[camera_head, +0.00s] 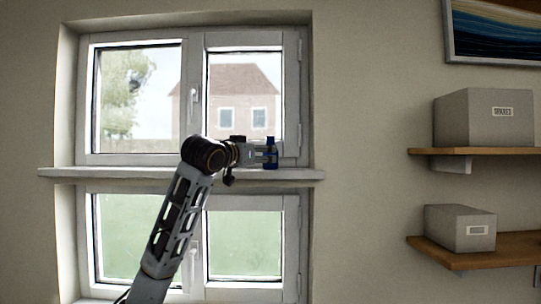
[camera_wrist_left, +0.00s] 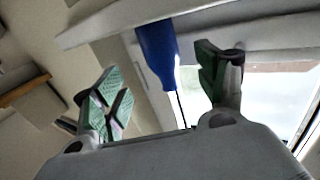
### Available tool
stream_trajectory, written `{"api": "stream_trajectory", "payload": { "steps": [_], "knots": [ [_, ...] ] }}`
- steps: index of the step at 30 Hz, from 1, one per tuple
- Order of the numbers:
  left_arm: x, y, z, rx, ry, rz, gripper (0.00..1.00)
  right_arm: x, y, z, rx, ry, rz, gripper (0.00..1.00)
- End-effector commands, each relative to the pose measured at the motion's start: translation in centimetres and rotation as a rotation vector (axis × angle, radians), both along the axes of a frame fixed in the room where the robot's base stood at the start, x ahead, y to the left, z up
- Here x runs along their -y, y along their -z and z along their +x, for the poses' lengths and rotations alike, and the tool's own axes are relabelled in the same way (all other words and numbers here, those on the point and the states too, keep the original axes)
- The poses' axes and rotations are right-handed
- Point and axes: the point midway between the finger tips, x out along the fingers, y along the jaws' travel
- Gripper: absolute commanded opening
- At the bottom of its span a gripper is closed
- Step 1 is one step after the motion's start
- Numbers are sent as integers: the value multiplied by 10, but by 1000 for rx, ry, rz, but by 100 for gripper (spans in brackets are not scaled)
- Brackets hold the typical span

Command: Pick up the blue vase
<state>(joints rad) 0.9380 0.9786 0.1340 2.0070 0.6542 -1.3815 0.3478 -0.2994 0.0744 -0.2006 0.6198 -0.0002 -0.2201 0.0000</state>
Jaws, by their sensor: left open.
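The blue vase (camera_head: 271,155) stands on the window sill near its right part, in front of the window's right frame. My left gripper (camera_head: 264,155) is at the vase, reaching in from the left at sill height. In the left wrist view the vase (camera_wrist_left: 156,52) shows between and beyond the two open, green-padded fingers of the left gripper (camera_wrist_left: 165,82). The vase appears nearer the right finger in that view, with a gap visible to the left finger. I cannot tell whether a finger touches it. My right gripper is not in view.
The white window sill (camera_head: 100,173) runs along the wall, with window panes above and below. On the right, two wooden shelves hold grey boxes: an upper box (camera_head: 485,118) and a lower box (camera_head: 460,229). A framed picture (camera_head: 495,35) hangs above them.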

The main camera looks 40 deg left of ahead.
Motion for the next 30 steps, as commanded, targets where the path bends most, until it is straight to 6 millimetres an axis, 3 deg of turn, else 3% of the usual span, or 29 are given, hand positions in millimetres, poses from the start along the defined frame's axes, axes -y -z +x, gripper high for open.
{"api": "stream_trajectory", "payload": {
  "steps": [7,23,30],
  "knots": [
    [-6,-2,26,0,1,-1,73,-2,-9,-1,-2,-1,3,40],
    [-8,-1,32,1,1,0,73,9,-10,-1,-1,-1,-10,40],
    [-13,-4,47,0,0,-1,73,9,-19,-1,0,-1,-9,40]
  ]
}}
